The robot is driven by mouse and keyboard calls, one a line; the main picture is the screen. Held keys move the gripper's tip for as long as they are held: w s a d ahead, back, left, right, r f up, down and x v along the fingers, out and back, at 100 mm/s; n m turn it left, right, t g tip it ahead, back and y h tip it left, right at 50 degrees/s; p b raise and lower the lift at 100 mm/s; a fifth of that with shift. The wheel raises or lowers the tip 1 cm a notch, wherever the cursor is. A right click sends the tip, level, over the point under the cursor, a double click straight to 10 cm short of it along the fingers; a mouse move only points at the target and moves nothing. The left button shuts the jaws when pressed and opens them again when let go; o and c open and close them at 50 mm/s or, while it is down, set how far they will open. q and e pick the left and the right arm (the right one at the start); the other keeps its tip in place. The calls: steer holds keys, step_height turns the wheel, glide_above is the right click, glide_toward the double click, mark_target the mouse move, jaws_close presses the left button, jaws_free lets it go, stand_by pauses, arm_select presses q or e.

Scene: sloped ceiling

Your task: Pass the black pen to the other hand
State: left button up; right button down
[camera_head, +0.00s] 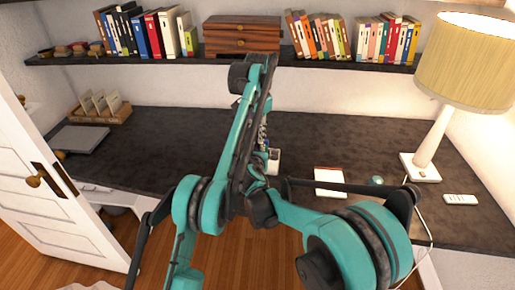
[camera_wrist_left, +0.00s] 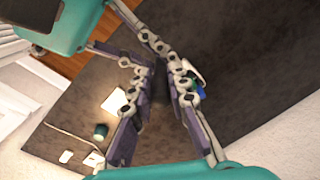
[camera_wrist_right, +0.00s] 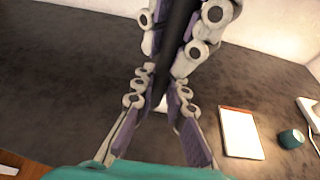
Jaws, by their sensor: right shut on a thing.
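The black pen (camera_wrist_right: 175,40) is a dark thick stick, tilted, running from the top of the right wrist view down to my right fingertips. My right gripper (camera_wrist_right: 161,92) is shut on its lower end. My left gripper (camera_wrist_left: 161,78) faces it; in the right wrist view its fingers (camera_wrist_right: 182,30) lie on both sides of the pen's upper part. Whether they touch the pen I cannot tell. In the head view my arms hide the pen and most of both grippers.
The dark desk (camera_head: 170,130) lies below, with a notepad (camera_head: 329,182), a small green item (camera_head: 376,181), a lamp (camera_head: 432,140) and a remote (camera_head: 460,199) at right. A file holder (camera_head: 100,108) stands at left. A shelf with books (camera_head: 150,32) runs above. The desk's middle left is clear.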

arm_select(q)
steer(key=o, duration=0.3)
steer(key=shift+s+a+r, duration=0.1)
steer(key=shift+a+r, duration=0.05)
steer(key=shift+a, duration=0.05)
steer(key=s+a+r+n+t, duration=0.1)
steer(key=s+a+r+n, duration=0.1)
steer(key=s+a+r, duration=0.35)
steer(key=s+a+r+n+t, duration=0.1)
steer(key=s+a+r+n, duration=0.15)
steer(key=s, duration=0.65)
steer(key=s+a+f+n+t, duration=0.1)
steer(key=s+f, duration=0.4)
steer(key=s, duration=0.2)
steer(key=s+a+f+n+t, duration=0.1)
steer(key=s+f+t, duration=0.1)
steer(key=s+f, duration=0.4)
steer(key=s+a+f+n+t, duration=0.1)
steer(key=s+f+t, duration=0.1)
steer(key=s+f, duration=0.3)
steer(key=shift+s+f, duration=0.15)
steer(key=shift+s, duration=0.95)
steer(key=shift+s+f, duration=0.1)
steer(key=shift+s, duration=1)
